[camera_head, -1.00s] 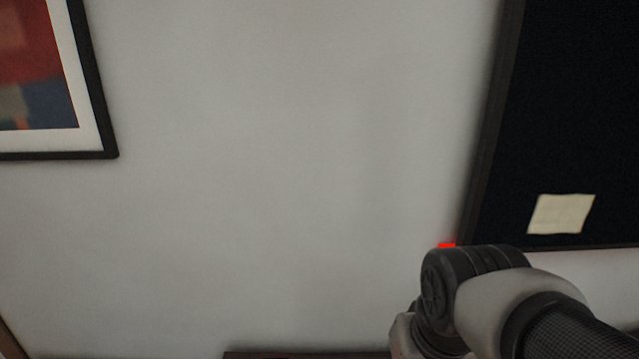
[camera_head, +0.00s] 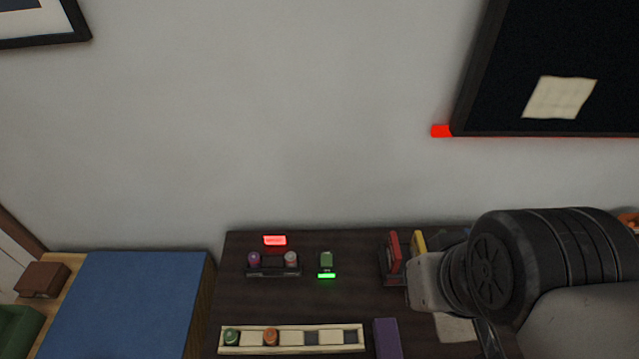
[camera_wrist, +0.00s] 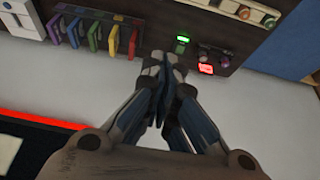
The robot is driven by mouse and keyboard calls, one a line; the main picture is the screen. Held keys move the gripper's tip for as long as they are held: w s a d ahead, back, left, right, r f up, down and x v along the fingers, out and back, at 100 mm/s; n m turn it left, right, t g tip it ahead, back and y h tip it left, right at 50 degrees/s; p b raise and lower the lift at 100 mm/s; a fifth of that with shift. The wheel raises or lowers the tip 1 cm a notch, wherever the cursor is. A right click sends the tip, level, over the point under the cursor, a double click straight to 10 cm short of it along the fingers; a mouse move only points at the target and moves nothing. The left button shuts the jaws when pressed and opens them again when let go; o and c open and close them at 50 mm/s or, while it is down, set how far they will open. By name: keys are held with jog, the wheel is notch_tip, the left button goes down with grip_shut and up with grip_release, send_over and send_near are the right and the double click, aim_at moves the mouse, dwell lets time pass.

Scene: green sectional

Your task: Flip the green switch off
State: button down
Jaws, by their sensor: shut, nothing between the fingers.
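The green switch (camera_head: 326,260) stands on the dark table at the back, right of a small rack. A bright green light (camera_head: 326,275) glows at its front. In the wrist view the green switch (camera_wrist: 182,39) is just beyond the fingertips, near the top middle. My gripper (camera_wrist: 168,62) is shut and empty, pointing toward the table, with a gap that I cannot judge exactly. In the head view my arm covers the table's right part, and the fingertips do not show.
A lit red sign (camera_head: 275,240) and a rack with two knobs (camera_head: 273,271) are left of the switch. A pale tray (camera_head: 291,339) lies in front. Colored upright pieces (camera_wrist: 93,36) stand nearby. A purple block (camera_head: 386,338) and blue surface (camera_head: 125,300) are also in view.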

jog(key=w+a+n+g, duration=0.1)
jog(key=w+a+n, duration=0.1)
jog(key=w+n, duration=0.45)
jog(key=n+g+p, duration=0.2)
jog(key=n, duration=1)
send_over(322, 257)
jog(key=s, duration=0.2)
notch_tip(322, 257, down, 22)
jog(key=shift+f+m, duration=0.15)
jog(key=shift+m, duration=0.1)
jog(key=f+b, duration=0.1)
jog(key=f, duration=0.3)
jog(key=w+f+b, duration=0.1)
jog(key=f+b, duration=0.1)
jog(key=f, duration=0.3)
jog(key=f+b, duration=0.1)
jog(key=f, duration=0.4)
jog(key=shift+w, duration=0.3)
